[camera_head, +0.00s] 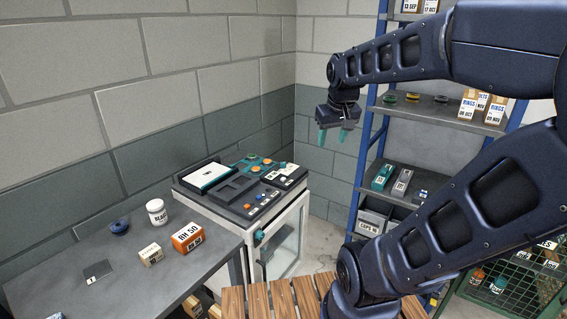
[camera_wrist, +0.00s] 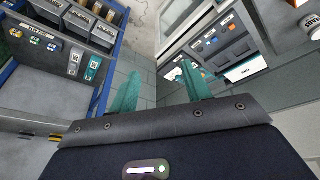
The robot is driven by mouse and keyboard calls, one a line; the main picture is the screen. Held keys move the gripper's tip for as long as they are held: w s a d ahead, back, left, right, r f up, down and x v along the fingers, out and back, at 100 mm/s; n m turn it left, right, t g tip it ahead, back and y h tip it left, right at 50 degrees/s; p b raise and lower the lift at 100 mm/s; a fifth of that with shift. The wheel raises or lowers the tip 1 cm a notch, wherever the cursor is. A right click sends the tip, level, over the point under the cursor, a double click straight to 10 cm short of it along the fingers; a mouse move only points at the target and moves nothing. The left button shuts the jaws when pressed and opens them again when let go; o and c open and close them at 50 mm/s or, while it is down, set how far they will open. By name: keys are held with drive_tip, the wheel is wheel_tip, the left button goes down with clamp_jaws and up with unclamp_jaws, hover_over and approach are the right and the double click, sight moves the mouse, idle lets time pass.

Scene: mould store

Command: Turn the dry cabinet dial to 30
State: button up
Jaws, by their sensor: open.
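The dry cabinet appears to be the pale cabinet with a glass door (camera_head: 283,246), standing beyond the right end of the grey bench. Its dark top carries a front strip of small coloured controls, including a round orange one (camera_head: 248,207). A teal fitting (camera_head: 259,235) sits on the front near the door's upper left. I cannot tell which is the dial, and no number is readable. My gripper (camera_head: 332,142) is open and empty, high above and right of the cabinet. In the wrist view my gripper (camera_wrist: 158,70) has its teal fingers apart, with the cabinet top (camera_wrist: 203,56) beyond them.
The grey bench (camera_head: 135,290) holds a white jar (camera_head: 157,212), an orange box (camera_head: 187,237), a small cream box (camera_head: 151,254) and a blue round item (camera_head: 120,227). A blue-framed shelf rack (camera_head: 440,112) stands right. A wooden slatted surface (camera_head: 283,300) lies in front.

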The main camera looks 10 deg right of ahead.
drive_tip(key=w+a+n+g, duration=0.1)
drive_tip(key=w+n, duration=0.1)
drive_tip(key=w, duration=1)
drive_tip(key=n+g, duration=0.3)
drive_tip(key=n, duration=0.4)
hover_over(284, 163)
wheel_tip(284, 163, down, 20)
wheel_tip(284, 163, down, 11)
drive_tip(key=shift+a+r, duration=0.1)
drive_tip(key=c, duration=1)
